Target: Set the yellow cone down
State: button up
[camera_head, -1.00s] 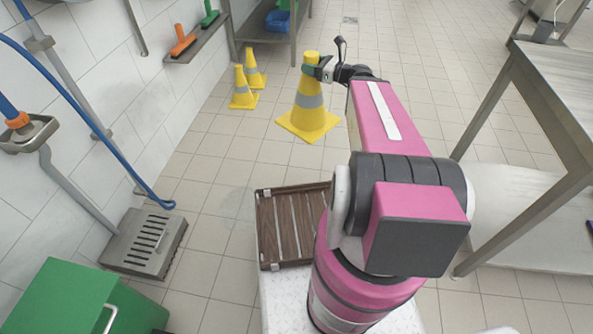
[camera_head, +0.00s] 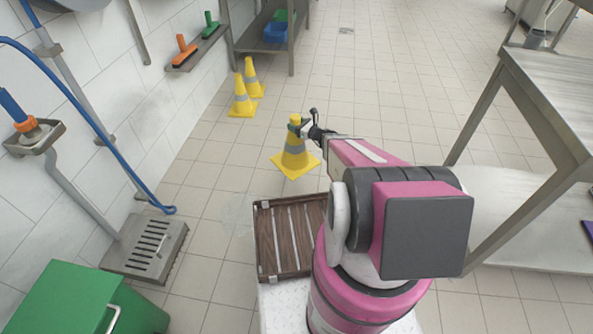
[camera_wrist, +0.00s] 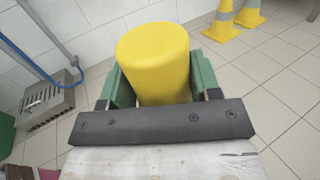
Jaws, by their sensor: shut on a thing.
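The yellow cone (camera_head: 294,165) with a grey band is upright in the head view, ahead of my base. My gripper (camera_head: 301,125) is shut on its top. In the wrist view the cone's yellow top (camera_wrist: 155,62) fills the space between the green fingers of my gripper (camera_wrist: 153,85). The cone's square base looks at or close to the tiled floor; I cannot tell whether it touches.
Two more yellow cones (camera_head: 241,98) (camera_head: 252,78) stand by the left wall. A brown slatted crate (camera_head: 285,240) is on my base. A steel table (camera_head: 550,90) stands at right, a floor drain (camera_head: 150,245) at left. Open tiled floor surrounds the held cone.

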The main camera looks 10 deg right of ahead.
jog(key=shift+h, duration=0.3)
jog(key=f, duration=0.5)
jog(key=w+f, duration=0.1)
jog(key=f, duration=0.2)
jog(key=shift+w+a+f, duration=0.1)
jog(key=shift+a, duration=0.3)
jog(key=w+d+f, duration=0.1)
jog(key=w+f, duration=0.1)
jog(key=w, duration=0.1)
jog(key=w+d+f, duration=0.1)
jog(key=w+f, duration=0.1)
jog(key=w, duration=0.2)
jog(key=w+d+f, duration=0.1)
jog(key=w+f, duration=0.2)
jog(key=w, duration=0.1)
jog(key=shift+d, duration=0.2)
jog(key=shift+s+f, duration=0.1)
jog(key=shift+f, duration=1.75)
jog(key=o, duration=1.5)
jog(key=shift+f, duration=0.2)
jog(key=shift+o, duration=0.2)
jog(key=shift+r, duration=0.2)
